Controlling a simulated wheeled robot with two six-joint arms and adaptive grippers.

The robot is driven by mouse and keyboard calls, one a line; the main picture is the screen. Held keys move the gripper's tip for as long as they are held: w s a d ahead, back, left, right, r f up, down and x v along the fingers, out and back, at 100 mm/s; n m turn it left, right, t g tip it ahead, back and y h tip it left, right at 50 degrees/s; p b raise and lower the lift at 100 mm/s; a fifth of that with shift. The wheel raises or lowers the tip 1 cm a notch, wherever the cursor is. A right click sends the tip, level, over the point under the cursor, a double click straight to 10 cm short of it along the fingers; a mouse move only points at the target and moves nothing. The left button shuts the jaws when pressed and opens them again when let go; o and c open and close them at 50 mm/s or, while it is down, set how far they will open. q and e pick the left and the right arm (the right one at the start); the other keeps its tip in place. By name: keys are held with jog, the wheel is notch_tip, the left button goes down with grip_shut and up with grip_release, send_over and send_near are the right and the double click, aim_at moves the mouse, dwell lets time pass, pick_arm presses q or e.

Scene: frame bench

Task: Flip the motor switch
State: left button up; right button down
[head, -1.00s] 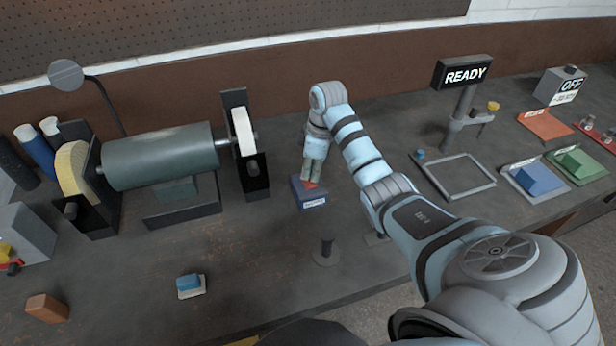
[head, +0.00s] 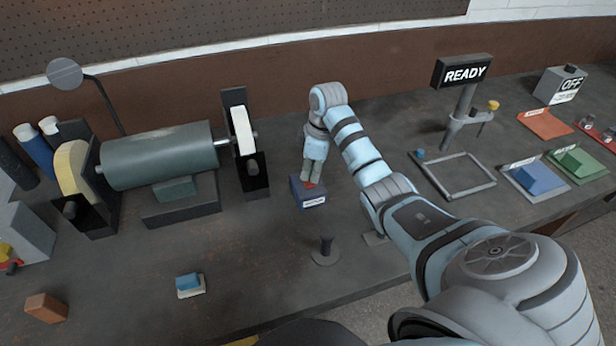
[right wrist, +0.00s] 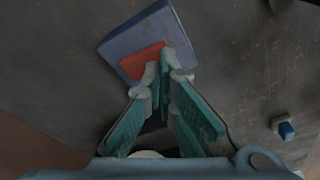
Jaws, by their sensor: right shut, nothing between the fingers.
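The motor switch is a small blue box (head: 312,202) with a red rocker on top, standing on the bench right of the grinder; its front label is too small to read. My right gripper (head: 312,184) points down over it, shut and empty, with its fingertips at the red rocker. In the right wrist view the shut fingertips (right wrist: 164,62) are beside or on the red rocker (right wrist: 142,62) of the blue box (right wrist: 170,30). I cannot tell if they press it. The grinder motor (head: 160,155) is a dark green cylinder between two wheels. My left gripper is not in view.
A short black peg (head: 326,248) stands in front of the switch. A blue-and-white block (head: 190,285) and a brown block (head: 46,307) lie at the front left.

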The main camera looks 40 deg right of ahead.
jog(key=shift+f+b, duration=0.4)
jog(key=shift+f, duration=0.4)
notch_tip(320, 180, up, 5)
jog(key=p, duration=0.5)
jog(key=shift+r, duration=1)
